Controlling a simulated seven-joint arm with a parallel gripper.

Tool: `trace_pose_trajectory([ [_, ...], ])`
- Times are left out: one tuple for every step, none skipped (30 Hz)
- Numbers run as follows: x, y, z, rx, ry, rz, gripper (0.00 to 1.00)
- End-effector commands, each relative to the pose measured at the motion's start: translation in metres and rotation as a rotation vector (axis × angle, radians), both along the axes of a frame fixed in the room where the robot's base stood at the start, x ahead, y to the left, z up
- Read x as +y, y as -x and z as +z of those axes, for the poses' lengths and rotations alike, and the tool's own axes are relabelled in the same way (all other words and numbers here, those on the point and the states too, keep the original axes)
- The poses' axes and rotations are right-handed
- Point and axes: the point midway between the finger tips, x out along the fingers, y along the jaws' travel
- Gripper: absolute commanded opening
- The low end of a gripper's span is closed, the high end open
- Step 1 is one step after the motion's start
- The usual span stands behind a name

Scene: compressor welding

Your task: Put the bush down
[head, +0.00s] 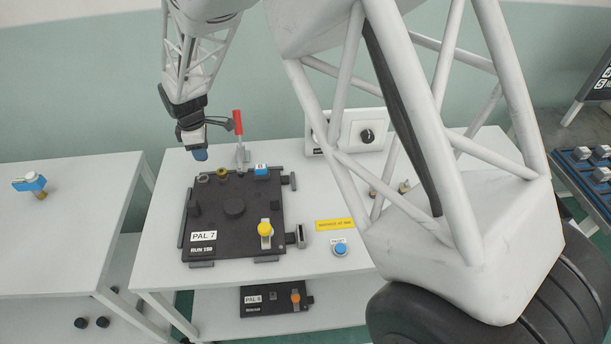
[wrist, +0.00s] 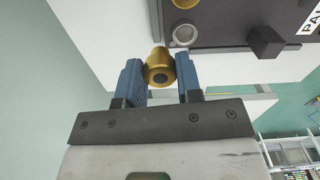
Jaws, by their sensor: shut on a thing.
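My gripper (head: 200,154) hangs just beyond the back left corner of the black PAL 7 plate (head: 212,215) in the head view. In the wrist view its blue fingers (wrist: 159,72) are shut on a brass bush (wrist: 158,58). The bush is hidden behind the fingers in the head view. The wrist view shows a grey ring (wrist: 185,35) on the plate near the bush, apart from it, and part of a brass ring (wrist: 185,3) beyond. The plate also carries a dark round disc (head: 234,206).
A red-handled clamp (head: 238,124) stands at the plate's back edge. A blue block (head: 261,170) and a yellow knob (head: 265,228) are on the plate. The white table (head: 161,225) is clear to its left. A white box with a dial (head: 366,136) stands behind right.

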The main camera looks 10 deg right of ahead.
Motion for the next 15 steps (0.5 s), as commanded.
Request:
trace_pose_trajectory([
  [-0.003,-0.013,0.006,-0.003,-0.001,-0.03,0.0],
  [-0.006,-0.02,0.01,-0.002,-0.001,-0.053,0.0],
  [-0.01,-0.031,0.014,-0.001,-0.001,-0.083,0.0],
  [-0.012,-0.039,0.019,-0.002,-0.001,-0.108,0.0],
  [-0.015,-0.048,0.024,-0.003,-0.002,-0.133,0.0],
  [-0.021,-0.06,0.029,-0.002,-0.001,-0.169,0.0],
  [-0.024,-0.069,0.034,-0.002,-0.001,-0.198,0.0],
  [-0.028,-0.079,0.04,-0.003,-0.002,-0.225,0.0],
  [-0.034,-0.091,0.046,-0.002,-0.001,-0.263,0.0],
  [-0.038,-0.1,0.05,-0.002,-0.001,-0.292,0.0],
  [-0.043,-0.109,0.056,-0.003,-0.002,-0.319,0.0],
  [-0.049,-0.12,0.062,-0.002,-0.001,-0.358,0.0],
  [-0.054,-0.129,0.066,-0.002,-0.001,-0.387,0.0],
  [-0.059,-0.137,0.071,-0.002,-0.001,-0.414,0.0],
  [-0.067,-0.148,0.077,-0.002,-0.001,-0.453,0.0],
])
